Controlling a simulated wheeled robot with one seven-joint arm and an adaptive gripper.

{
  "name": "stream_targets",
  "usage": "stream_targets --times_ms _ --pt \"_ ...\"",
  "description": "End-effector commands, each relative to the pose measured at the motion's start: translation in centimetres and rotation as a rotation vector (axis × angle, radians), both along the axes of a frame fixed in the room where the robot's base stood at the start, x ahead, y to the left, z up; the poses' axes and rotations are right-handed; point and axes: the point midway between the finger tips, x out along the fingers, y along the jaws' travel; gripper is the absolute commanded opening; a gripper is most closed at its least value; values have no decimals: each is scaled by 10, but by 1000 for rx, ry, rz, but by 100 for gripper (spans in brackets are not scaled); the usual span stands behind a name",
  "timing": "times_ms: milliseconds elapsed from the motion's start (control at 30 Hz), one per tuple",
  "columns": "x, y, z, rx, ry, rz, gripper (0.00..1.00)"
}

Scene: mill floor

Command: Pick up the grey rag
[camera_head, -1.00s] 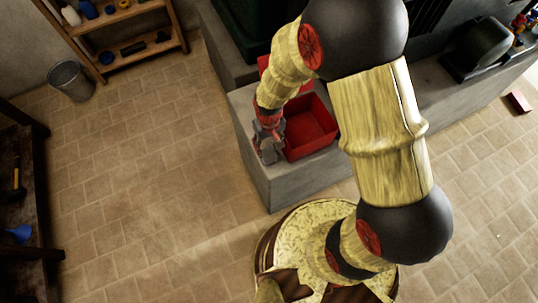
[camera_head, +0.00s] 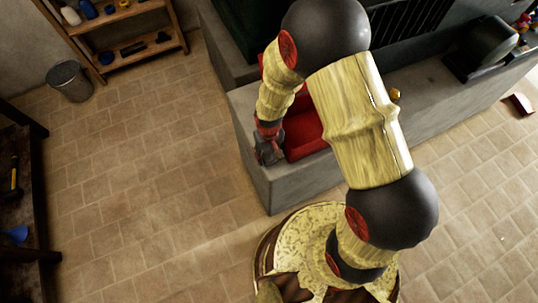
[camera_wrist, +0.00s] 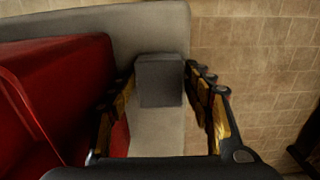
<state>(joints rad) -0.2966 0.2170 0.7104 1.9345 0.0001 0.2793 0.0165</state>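A grey, block-shaped thing, which I take for the grey rag (camera_wrist: 160,85), lies on the concrete ledge (camera_wrist: 158,135) near its edge in the wrist view. My gripper (camera_wrist: 160,74) is open, with one finger on each side of the grey thing. Narrow gaps seem to show between it and the fingers; I cannot tell whether they touch it. In the head view my gripper (camera_head: 268,148) is low over the ledge's left end, and the rag cannot be made out clearly from my fingers there.
A red bin (camera_wrist: 65,85) stands on the ledge close to my left finger; it also shows in the head view (camera_head: 308,140), partly behind my arm. Tiled floor (camera_wrist: 250,60) lies beyond the ledge's edge. A metal bucket (camera_head: 70,82) and a wooden shelf (camera_head: 135,55) stand far left.

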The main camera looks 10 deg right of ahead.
Motion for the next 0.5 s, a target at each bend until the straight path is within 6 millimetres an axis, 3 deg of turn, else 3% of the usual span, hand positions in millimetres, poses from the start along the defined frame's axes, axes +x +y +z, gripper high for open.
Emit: stream_targets --times_ms 500 --pt "0 0 0 0 0 0 21"
